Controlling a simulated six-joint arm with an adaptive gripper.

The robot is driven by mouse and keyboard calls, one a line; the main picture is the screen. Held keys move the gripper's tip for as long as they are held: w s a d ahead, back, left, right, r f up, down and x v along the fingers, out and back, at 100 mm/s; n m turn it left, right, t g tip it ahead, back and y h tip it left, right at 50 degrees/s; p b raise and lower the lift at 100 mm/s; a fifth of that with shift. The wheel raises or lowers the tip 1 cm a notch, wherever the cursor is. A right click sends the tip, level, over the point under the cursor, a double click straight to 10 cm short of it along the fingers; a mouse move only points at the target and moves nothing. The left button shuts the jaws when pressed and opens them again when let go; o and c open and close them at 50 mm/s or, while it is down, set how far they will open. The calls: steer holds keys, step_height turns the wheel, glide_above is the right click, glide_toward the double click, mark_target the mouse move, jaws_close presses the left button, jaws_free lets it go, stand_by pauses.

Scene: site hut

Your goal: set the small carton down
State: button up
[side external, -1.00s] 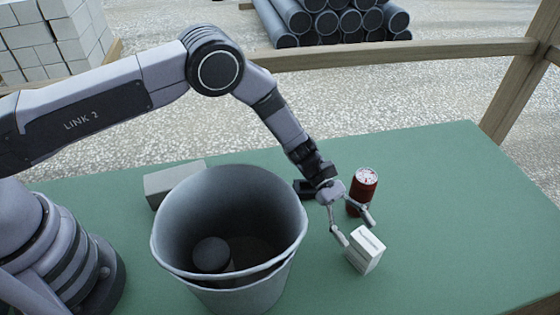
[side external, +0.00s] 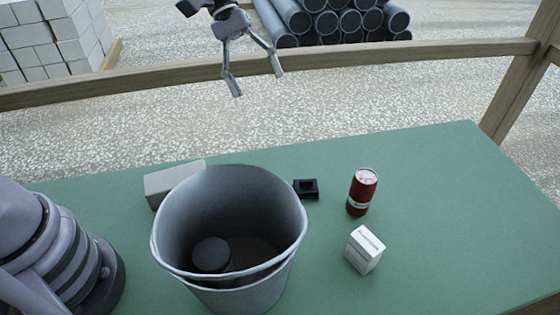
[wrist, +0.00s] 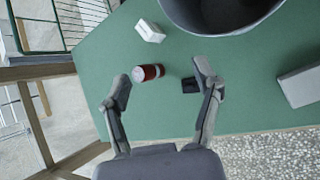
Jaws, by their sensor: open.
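The small white carton (side external: 365,250) stands on the green table, right of the bucket, with nothing touching it. It also shows in the wrist view (wrist: 150,31), at the upper middle. My gripper (side external: 256,84) is open and empty, high above the far side of the table and well away from the carton. In the wrist view its two fingers (wrist: 161,84) are spread wide, with no object held between them.
A red can (side external: 362,192) stands just behind the carton. A small black block (side external: 306,188) lies left of the can. A large grey bucket (side external: 166,251) holds a dark round object (side external: 211,254). A grey box (side external: 160,186) is behind it. The table's right side is clear.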

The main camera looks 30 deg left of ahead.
steer(key=s+a+r+m+t+y, duration=0.3)
steer(key=s+a+r+t, duration=0.1)
steer(key=s+a, duration=0.6)
steer(key=s+a+r+m+t+y, duration=0.3)
steer(key=s+a+r+t+y, duration=0.1)
steer(key=s+a, duration=0.6)
steer(key=shift+s+a+r+y, duration=0.3)
steer(key=shift+s+r, duration=0.15)
steer(key=shift+s, duration=0.35)
